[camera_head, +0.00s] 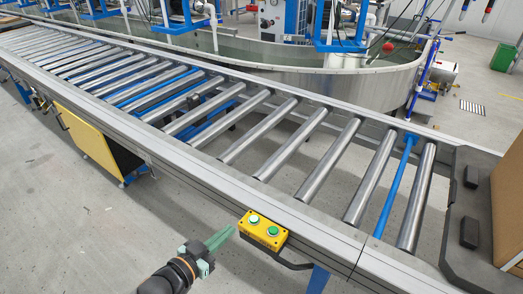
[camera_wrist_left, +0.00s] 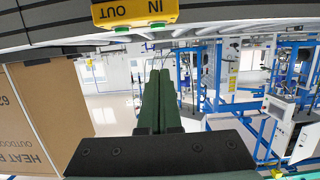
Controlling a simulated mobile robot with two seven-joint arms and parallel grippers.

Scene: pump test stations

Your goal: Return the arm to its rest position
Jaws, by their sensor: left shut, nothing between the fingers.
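My left gripper (camera_head: 222,238) comes in from the bottom of the head view. Its green fingers are shut with nothing between them. Its tips are just left of a yellow button box (camera_head: 263,231) on the near side of the conveyor. In the left wrist view the closed fingers (camera_wrist_left: 158,82) point away from the camera, and the yellow box (camera_wrist_left: 135,12), marked IN and OUT, is at the top edge. I cannot tell whether the tips touch the box. My right gripper is not in view.
A roller conveyor (camera_head: 220,170) with metal rails runs across the view. A cardboard box (camera_head: 508,195) stands on a dark pallet (camera_head: 466,215) at the right; the box also shows in the left wrist view (camera_wrist_left: 45,115). A yellow cart (camera_head: 88,140) is at the left.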

